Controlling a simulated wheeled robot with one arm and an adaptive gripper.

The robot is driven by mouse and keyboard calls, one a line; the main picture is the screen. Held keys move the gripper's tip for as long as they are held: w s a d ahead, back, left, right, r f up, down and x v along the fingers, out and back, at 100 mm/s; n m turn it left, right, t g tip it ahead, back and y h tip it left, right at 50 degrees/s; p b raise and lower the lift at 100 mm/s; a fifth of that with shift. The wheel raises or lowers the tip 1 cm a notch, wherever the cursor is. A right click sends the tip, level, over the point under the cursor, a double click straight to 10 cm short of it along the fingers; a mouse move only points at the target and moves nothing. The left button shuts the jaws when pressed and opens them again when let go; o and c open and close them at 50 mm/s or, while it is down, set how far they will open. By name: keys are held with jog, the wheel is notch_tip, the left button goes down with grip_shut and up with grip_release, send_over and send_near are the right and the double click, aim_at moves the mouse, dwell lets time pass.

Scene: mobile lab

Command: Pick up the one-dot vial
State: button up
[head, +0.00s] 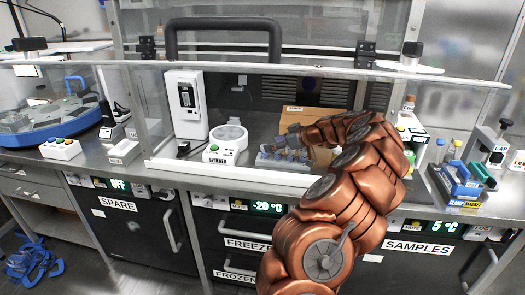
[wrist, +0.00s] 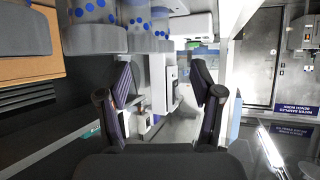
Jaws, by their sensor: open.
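Several vials with blue dots (wrist: 135,18) and grey lids show close up along the top of the wrist view, which is upside down. They are cut off by the frame, so I cannot tell which one has a single dot. In the head view a small blue-grey rack (head: 282,163) with vials stands on the bench inside the glass enclosure. My gripper (head: 284,143) is over the rack, small and partly hidden by my arm. In the wrist view my gripper (wrist: 161,70) has its fingers spread wide, with nothing between them.
The round spinner (head: 228,142) and a white upright device (head: 187,104) stand left of the rack. A cardboard box (head: 325,122) stands behind my arm. Colour-capped bottles (head: 411,128) stand at the right.

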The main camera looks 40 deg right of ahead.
aim_at(265, 154)
jog(key=shift+f+p+x, duration=0.2)
jog(key=shift+p+x, duration=0.45)
jog(key=shift+x, duration=1.9)
jog(key=shift+s, duration=0.1)
jog(key=c, duration=1.1)
